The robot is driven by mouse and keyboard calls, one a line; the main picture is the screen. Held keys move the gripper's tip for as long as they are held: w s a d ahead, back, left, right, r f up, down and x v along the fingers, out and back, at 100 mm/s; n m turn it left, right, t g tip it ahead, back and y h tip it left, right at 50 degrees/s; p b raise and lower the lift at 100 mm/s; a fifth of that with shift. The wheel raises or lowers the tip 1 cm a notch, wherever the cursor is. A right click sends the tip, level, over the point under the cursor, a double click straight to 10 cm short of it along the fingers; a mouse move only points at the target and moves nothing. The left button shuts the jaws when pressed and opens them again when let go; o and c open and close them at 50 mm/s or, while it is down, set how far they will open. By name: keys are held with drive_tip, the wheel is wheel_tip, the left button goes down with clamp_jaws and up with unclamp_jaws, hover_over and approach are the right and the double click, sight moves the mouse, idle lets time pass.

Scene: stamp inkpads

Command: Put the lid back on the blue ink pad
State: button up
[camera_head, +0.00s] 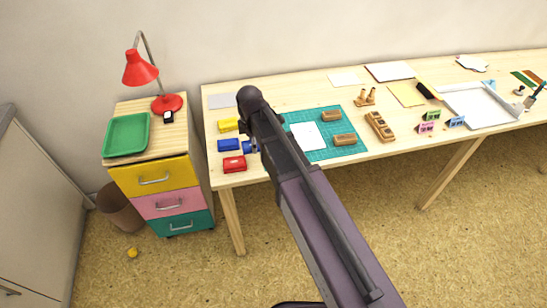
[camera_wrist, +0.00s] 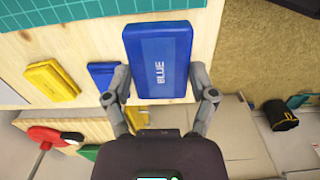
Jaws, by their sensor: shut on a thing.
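My gripper (camera_wrist: 162,88) is shut on a blue lid (camera_wrist: 163,62) marked "BLUE", with one finger on each side of it. In the wrist view the lid is large and close to the camera, above the wooden table. The blue ink pad (camera_head: 228,144) lies on the left end of the table, between a yellow pad and a red pad. It also shows in the wrist view (camera_wrist: 103,73), partly hidden by a finger. In the head view my arm hides most of the gripper; a bit of the held blue lid (camera_head: 248,147) shows just right of the blue pad.
The yellow pad (camera_head: 228,125) lies behind the blue one and the red pad (camera_head: 234,164) in front. A teal cutting mat (camera_head: 316,152) with stamps lies to the right. A drawer unit (camera_head: 155,178) with a red lamp (camera_head: 140,70) and green tray (camera_head: 126,136) stands left.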

drive_tip(key=r+p, duration=0.1)
hover_over(228, 142)
drive_tip(key=shift+a, duration=0.15)
drive_tip(key=shift+f, duration=0.15)
drive_tip(key=shift+f+b, duration=2.6)
drive_tip(key=shift+b, duration=0.2)
drive_tip(key=shift+f+b, duration=0.6)
idle(1.5)
idle(0.3)
drive_tip(key=o, duration=0.7)
drive_tip(key=shift+r, duration=0.15)
